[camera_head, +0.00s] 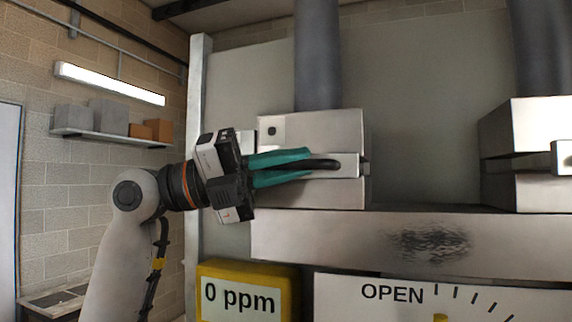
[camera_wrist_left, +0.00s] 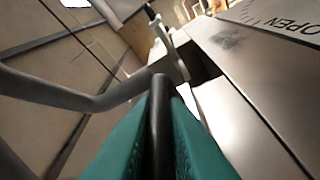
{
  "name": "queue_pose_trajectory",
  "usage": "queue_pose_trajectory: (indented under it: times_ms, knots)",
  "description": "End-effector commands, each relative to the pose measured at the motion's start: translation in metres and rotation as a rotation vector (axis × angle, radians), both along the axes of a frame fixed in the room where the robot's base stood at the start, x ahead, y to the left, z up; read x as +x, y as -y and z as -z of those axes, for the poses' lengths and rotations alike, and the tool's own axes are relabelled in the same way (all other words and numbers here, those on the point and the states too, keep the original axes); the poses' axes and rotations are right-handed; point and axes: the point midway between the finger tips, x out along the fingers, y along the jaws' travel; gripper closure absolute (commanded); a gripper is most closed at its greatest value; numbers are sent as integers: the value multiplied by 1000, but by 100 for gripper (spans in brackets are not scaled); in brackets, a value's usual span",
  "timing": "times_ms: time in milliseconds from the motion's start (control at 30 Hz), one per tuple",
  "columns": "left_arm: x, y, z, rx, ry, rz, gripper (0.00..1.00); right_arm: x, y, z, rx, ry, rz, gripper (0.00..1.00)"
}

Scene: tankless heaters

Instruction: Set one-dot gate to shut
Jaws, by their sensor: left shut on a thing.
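The one-dot gate is a metal box (camera_head: 330,127) on a grey vertical pipe, with a single black dot on a small plate (camera_head: 272,130) at its upper left. A flat metal slide (camera_head: 348,160) with a dark bar handle (camera_head: 328,164) shows in the slot across its front. My left gripper (camera_head: 308,166), with teal fingers, reaches in from the left and is shut on this handle. In the left wrist view the dark handle (camera_wrist_left: 159,125) runs between the teal fingers. How far the slide sits in the slot is partly hidden by the fingers. My right gripper is not in view.
A second gate box (camera_head: 540,120) stands at the right, with its own slide end (camera_head: 562,157). A metal duct (camera_head: 340,235) with a dark smudge runs below both. A yellow "0 ppm" meter (camera_head: 240,292) and an OPEN dial panel (camera_head: 400,305) are under it. A shelf (camera_head: 110,137) is at left.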

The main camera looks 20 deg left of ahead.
Motion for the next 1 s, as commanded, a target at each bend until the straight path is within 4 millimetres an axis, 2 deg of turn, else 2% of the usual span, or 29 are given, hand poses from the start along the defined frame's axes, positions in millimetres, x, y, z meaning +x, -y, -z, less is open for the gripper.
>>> queue_pose_trajectory:
  times_ms: [133, 167, 267, 533, 667, 1000]
  knots:
    - [0, 0, 0, 2, 1, -2, 100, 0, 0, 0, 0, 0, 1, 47]
    - [0, 0, 0, 2, 1, -2, 82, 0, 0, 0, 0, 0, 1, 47]
    - [0, 0, 0, 2, 1, -2, 66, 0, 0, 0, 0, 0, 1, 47]
    - [0, -1, 0, 1, 1, -2, 66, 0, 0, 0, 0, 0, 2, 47]
    - [-2, -9, 4, 0, -1, -3, 66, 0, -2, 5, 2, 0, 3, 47]
    - [-23, -72, 20, -1, -1, -4, 66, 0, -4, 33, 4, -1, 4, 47]
